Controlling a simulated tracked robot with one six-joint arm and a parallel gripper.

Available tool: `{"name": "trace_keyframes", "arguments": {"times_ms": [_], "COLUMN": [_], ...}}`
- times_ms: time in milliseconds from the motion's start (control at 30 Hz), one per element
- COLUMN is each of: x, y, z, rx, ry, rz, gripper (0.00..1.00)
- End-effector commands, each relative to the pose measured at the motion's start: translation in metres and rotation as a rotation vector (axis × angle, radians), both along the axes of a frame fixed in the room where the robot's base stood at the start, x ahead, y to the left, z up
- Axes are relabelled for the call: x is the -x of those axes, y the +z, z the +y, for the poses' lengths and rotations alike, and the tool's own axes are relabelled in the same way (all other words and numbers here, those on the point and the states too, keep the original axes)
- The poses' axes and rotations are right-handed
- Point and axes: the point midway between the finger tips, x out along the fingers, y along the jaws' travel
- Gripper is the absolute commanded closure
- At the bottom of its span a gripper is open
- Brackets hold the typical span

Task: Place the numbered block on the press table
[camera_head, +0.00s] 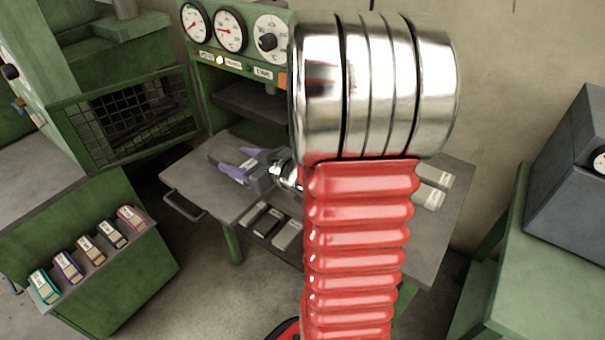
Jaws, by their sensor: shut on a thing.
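My gripper (232,164), with purple-tipped fingers, points left over the grey press table (192,182). It is shut on a grey block (243,166) with a small pale label, the numbered block as far as I can tell. Its number is too small to read, and I cannot tell whether it touches the table top. My red ribbed arm and its silver rings hide the middle and right of the table.
The green press with gauges (230,30) stands behind. A mesh door (135,115) is at left. A green rack (95,262) holds several coloured labelled blocks. A green bench (550,270) is right.

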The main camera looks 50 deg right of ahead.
Motion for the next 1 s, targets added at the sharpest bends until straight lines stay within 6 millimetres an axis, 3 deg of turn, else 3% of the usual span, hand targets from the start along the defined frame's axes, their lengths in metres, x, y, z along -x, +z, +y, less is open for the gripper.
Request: {"name": "trace_keyframes", "arguments": {"times_ms": [200, 500, 1000], "x": [-0.038, -0.078, -0.115], "y": [0.003, 0.001, -0.014], "z": [0.031, 0.079, 0.18], "rx": [0.001, -0.001, -0.001], "ry": [-0.016, -0.043, -0.072], "rz": [-0.001, -0.001, -0.001], "gripper": [0.82, 0.82, 0.82]}}
